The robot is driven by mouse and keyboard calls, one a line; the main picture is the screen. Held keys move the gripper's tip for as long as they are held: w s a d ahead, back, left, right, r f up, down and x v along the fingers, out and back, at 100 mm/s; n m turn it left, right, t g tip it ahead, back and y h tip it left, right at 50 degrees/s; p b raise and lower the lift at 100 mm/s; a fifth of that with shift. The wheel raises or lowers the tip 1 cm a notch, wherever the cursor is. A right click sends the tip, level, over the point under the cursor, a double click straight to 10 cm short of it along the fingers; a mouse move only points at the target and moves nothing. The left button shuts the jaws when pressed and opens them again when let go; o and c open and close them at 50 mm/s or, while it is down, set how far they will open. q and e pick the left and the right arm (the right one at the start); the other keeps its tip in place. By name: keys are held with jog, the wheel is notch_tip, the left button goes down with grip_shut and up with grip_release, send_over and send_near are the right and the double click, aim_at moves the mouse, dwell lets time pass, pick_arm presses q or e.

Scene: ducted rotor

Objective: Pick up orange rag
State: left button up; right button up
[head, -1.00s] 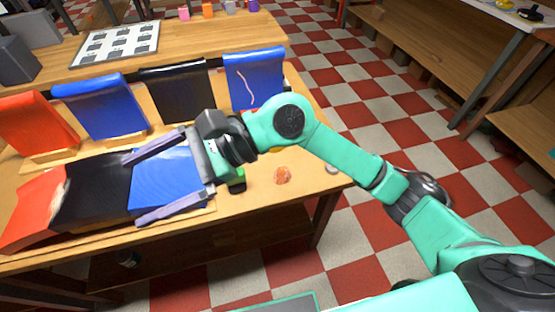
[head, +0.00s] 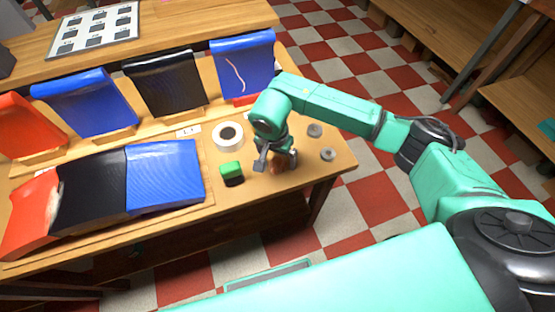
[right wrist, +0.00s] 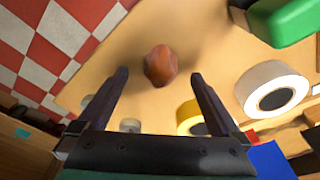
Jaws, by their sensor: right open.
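The orange rag (right wrist: 160,66) is a small crumpled lump on the wooden table, ahead of my fingertips in the right wrist view. In the head view only part of the rag (head: 277,168) shows beneath my gripper. My right gripper (head: 277,163) is over the right end of the table, pointing down. In the right wrist view my right gripper (right wrist: 158,82) has its two fingers spread wide, with nothing between them; the rag lies beyond and between the tips. My left gripper is not in view.
Near the rag on the table (head: 330,172) are a green block (head: 231,172), a white tape roll (head: 227,137) and two grey discs (head: 315,130). A yellow ring (right wrist: 190,115) shows in the right wrist view. Blue, black and red panels fill the table's left side.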

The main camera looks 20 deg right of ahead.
aim_at(278, 159)
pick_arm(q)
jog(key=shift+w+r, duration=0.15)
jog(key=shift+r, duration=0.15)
pick_arm(e)
jog(key=shift+w+d+f, duration=0.1)
jog(key=shift+w+f, duration=0.05)
jog(key=shift+f, duration=0.95)
jog(key=c, duration=1.3)
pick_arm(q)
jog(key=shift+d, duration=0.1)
pick_arm(e)
jog(key=shift+r, duration=0.15)
pick_arm(q)
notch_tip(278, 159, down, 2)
jog(key=b, duration=0.2)
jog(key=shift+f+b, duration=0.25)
jog(key=shift+b, duration=0.05)
pick_arm(e)
notch_tip(278, 159, up, 20)
